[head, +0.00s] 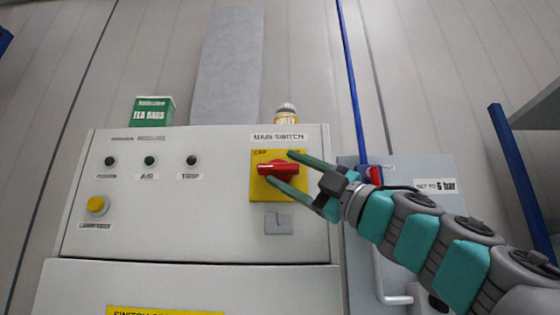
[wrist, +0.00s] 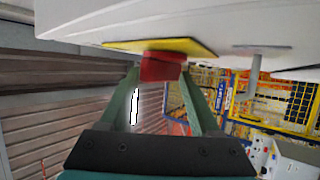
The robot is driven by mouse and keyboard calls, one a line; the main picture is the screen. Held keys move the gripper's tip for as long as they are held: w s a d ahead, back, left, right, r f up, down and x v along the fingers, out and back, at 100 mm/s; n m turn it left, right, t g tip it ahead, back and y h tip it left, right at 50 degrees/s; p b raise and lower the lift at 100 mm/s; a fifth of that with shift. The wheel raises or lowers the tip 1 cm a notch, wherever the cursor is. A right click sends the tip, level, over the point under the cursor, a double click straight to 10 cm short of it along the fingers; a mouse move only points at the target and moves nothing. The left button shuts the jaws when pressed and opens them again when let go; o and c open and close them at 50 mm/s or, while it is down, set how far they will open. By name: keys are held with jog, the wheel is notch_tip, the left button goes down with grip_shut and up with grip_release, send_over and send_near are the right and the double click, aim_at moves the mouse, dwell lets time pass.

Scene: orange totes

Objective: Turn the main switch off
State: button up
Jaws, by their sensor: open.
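The main switch is a red rotary handle (head: 278,168) on a yellow plate (head: 262,191) on the right part of a light grey cabinet front. A label reading MAIN SWITCH is above it, and OFF shows at the plate's upper left. The handle lies roughly level, pointing left. My gripper (head: 281,172) is open at the plate, with one green finger above the handle and one below. In the wrist view, the red handle (wrist: 161,67) is between the tips of my gripper (wrist: 161,75), below the yellow plate (wrist: 165,46). Whether the fingers touch it I cannot tell.
A grey latch (head: 278,223) sits below the plate. A yellow button (head: 97,205) and several indicators are at the left. A green tea bag box (head: 153,111) and a small jar (head: 286,114) stand on top. A grey panel with a red knob (head: 374,175) is at right.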

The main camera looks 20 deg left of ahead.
aim_at(283, 171)
jog(key=shift+a+f+p+x, duration=0.1)
jog(key=shift+f+p+x, duration=0.1)
jog(key=shift+x, duration=0.6)
jog(key=shift+a+f+p+x, duration=0.1)
jog(key=shift+p+x, duration=0.1)
jog(key=shift+x, duration=0.6)
jog(key=shift+o, duration=0.7)
grip_shut()
jog(key=shift+d, duration=0.1)
